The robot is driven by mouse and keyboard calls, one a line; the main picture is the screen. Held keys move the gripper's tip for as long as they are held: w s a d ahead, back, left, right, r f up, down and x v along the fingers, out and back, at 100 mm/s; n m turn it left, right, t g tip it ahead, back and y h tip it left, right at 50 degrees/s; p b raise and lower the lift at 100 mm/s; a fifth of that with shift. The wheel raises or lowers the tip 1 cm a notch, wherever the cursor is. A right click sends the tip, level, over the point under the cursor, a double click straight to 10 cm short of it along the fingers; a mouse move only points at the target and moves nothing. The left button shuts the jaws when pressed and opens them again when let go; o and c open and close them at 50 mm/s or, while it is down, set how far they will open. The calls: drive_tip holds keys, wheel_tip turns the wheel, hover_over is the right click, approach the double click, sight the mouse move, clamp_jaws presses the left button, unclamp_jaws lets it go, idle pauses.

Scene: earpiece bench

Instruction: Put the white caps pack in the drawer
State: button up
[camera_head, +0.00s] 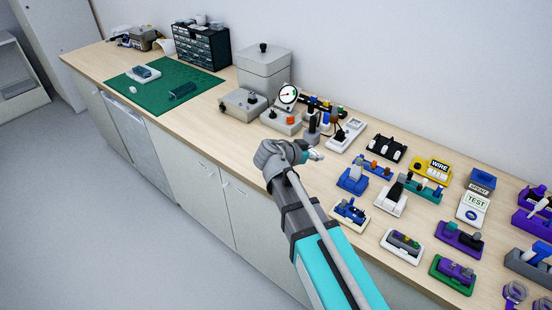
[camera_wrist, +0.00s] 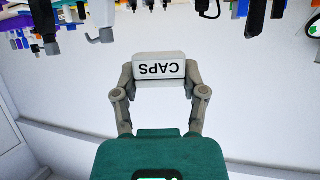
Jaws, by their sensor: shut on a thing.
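The white caps pack (camera_wrist: 159,69), lettered CAPS, is between the two fingers of my gripper (camera_wrist: 160,82) in the wrist view. The letters appear upside down there. My gripper is shut on the pack from both sides. In the head view my gripper (camera_head: 300,152) is by the front edge of the bench, near its middle, and the pack is mostly hidden by the hand. No open drawer shows. Closed pale cabinet fronts (camera_head: 185,160) run under the bench top; I cannot tell which is the drawer.
A green mat (camera_head: 205,84) lies at the left. Open floor (camera_head: 90,220) lies in front.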

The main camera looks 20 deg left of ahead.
drive_tip(key=s+a+n+y, duration=0.1)
drive_tip(key=s+a, duration=0.2)
drive_tip(key=a, duration=1)
drive_tip(key=s+a+n+t+y, duration=0.1)
drive_tip(key=s+a, duration=0.3)
drive_tip(key=a, duration=0.9)
drive_tip(key=shift+a+n+t+y, duration=0.25)
drive_tip(key=shift+n+t+y, duration=0.05)
drive_tip(key=shift+n+y, duration=0.2)
drive_tip(key=w+d+f+b, duration=0.2)
drive_tip(key=w+f+b, duration=0.1)
drive_tip(key=w+d+f+b, duration=0.2)
drive_tip(key=w+d, duration=0.1)
drive_tip(key=w+d+f+b, duration=0.3)
drive_tip(key=w, duration=0.1)
drive_tip(key=shift+f+b, duration=0.35)
drive_tip(key=shift+w+d+f, duration=0.15)
drive_tip(key=shift+w+f, duration=0.05)
